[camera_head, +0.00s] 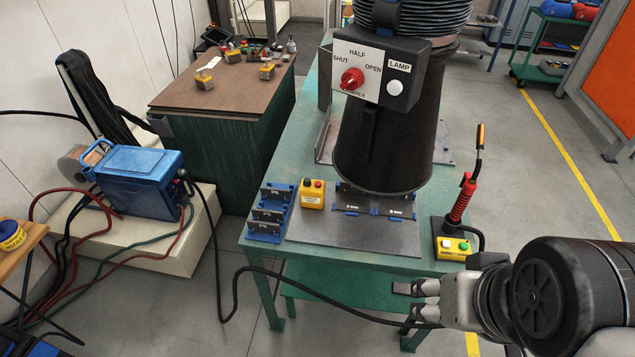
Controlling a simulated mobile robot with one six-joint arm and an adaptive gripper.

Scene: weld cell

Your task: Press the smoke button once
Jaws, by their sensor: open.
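I can read no label saying smoke. A small yellow box (312,194) with a red button on top and a label too small to read stands on the green table, left of the black hood. The hood's control box (381,70) has a red damper knob (352,79) and a white round button (394,88) under the word LAMP. My gripper (408,306) is open and empty at lower right, in front of the table's near right corner, apart from every button.
The black fume hood (390,145) hangs over the table (260,229). A red-handled torch (463,198) stands upright at the right corner. Blue blocks (268,212) sit at the left. A black cable (300,282) passes before the table's near side.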

